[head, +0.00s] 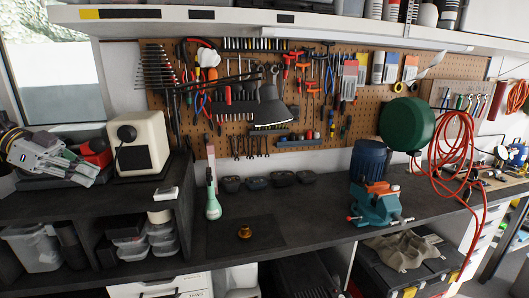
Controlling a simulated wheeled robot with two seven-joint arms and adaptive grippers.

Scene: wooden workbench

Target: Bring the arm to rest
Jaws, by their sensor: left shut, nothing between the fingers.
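My left gripper (86,174), grey and black, comes in at the far left edge, over the left end of the dark workbench (330,205). Its fingers are shut with nothing between them and point right and down. It is beside a cream box-shaped device (138,143) with a dark front, and appears apart from it. A red and black item (97,152) shows just behind the gripper. Whether the gripper touches the surface below cannot be told. My right gripper is not in view.
A green bottle (213,205), a small brass-coloured part (245,232) on a dark mat and a teal vise (378,207) stand on the bench. A black lamp (270,107) hangs before the pegboard (330,130). Bins (35,248) fill the lower left shelf. The middle bench is mostly clear.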

